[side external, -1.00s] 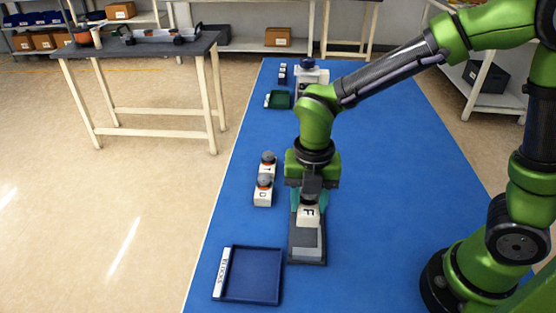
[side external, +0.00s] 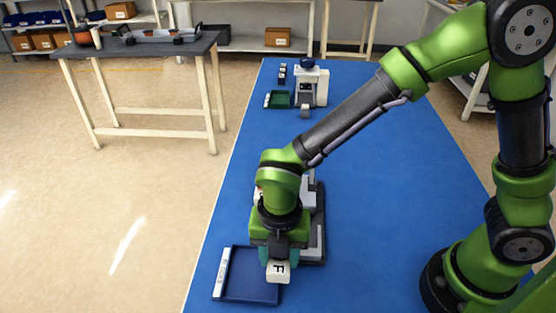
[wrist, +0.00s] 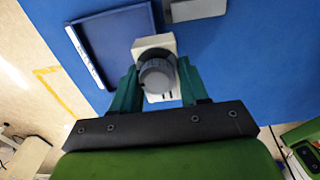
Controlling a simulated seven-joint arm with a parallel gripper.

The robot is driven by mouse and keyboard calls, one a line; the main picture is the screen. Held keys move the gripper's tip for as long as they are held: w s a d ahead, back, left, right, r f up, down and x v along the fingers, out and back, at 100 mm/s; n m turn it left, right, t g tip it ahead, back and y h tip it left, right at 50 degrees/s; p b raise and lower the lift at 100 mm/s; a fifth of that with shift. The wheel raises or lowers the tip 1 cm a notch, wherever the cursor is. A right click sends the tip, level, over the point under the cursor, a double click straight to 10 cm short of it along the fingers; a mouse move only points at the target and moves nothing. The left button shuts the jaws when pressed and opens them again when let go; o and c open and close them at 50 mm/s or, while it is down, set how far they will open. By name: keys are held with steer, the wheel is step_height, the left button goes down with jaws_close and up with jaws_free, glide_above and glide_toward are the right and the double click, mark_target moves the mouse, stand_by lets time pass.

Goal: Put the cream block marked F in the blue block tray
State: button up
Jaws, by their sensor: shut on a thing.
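My gripper (side external: 278,254) is shut on the cream block marked F (side external: 279,272). In the wrist view my gripper (wrist: 157,85) has its teal fingers on both sides of the block's round grey knob; the cream block (wrist: 152,43) shows beneath. The blue block tray (side external: 240,290) has a white label strip on its left edge. In the side view the block overlaps the tray's right side. In the wrist view the tray (wrist: 115,35) lies just left of the block. The block's exact height above the tray is unclear.
A grey device (side external: 316,235) stands behind my gripper, partly hidden by my arm. A small green tray (side external: 279,99), small dark blocks (side external: 282,74) and a white machine (side external: 308,85) stand at the far end. The blue table right of my arm is clear.

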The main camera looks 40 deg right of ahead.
steer(key=w+a, duration=0.3)
steer(key=w, duration=0.1)
steer(key=shift+a+f, duration=0.25)
steer(key=shift+f, duration=1.75)
steer(key=o, duration=1.2)
steer(key=shift+f, duration=0.15)
